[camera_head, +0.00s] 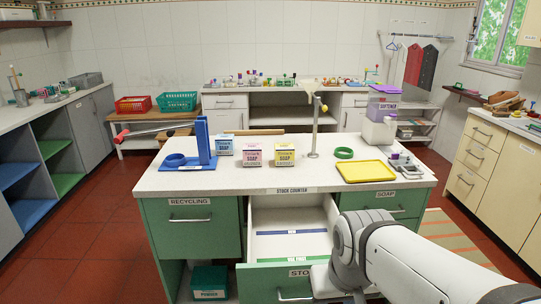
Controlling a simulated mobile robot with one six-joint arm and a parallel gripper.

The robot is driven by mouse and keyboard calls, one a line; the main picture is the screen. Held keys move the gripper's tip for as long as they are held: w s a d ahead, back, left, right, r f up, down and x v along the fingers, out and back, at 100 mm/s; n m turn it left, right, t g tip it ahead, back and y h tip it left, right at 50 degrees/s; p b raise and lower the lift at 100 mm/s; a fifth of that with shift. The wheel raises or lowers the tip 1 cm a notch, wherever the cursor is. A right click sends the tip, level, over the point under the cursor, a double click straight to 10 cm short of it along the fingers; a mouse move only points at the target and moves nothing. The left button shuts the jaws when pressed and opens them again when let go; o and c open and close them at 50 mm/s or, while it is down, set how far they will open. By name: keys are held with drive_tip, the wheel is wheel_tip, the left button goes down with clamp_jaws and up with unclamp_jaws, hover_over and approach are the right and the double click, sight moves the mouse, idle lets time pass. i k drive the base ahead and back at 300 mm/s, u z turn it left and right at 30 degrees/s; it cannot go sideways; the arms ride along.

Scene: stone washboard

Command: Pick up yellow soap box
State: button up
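The yellow soap box (284,155) stands upright on the white top of the green stock counter (235,181). It is a small carton with a dark-lettered white SOAP label. A pink soap box (251,156) stands just to its left, and a blue soap box (224,145) stands further left and a little behind. My arm reaches in from the lower right, low in front of the counter and well nearer than the yellow box. Its white links cover part of the open drawer's front. My gripper's fingers do not show.
The middle drawer (291,215) is pulled open. A metal post (314,130) stands right of the yellow box, then a green ring (343,153), a yellow tray (366,171) and a white dispenser (379,131). A blue stand (203,143) is at left. The counter's front middle is clear.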

sight(284, 153)
drive_tip(key=u, duration=0.05)
drive_tip(key=i, duration=0.9)
drive_tip(key=z, duration=0.1)
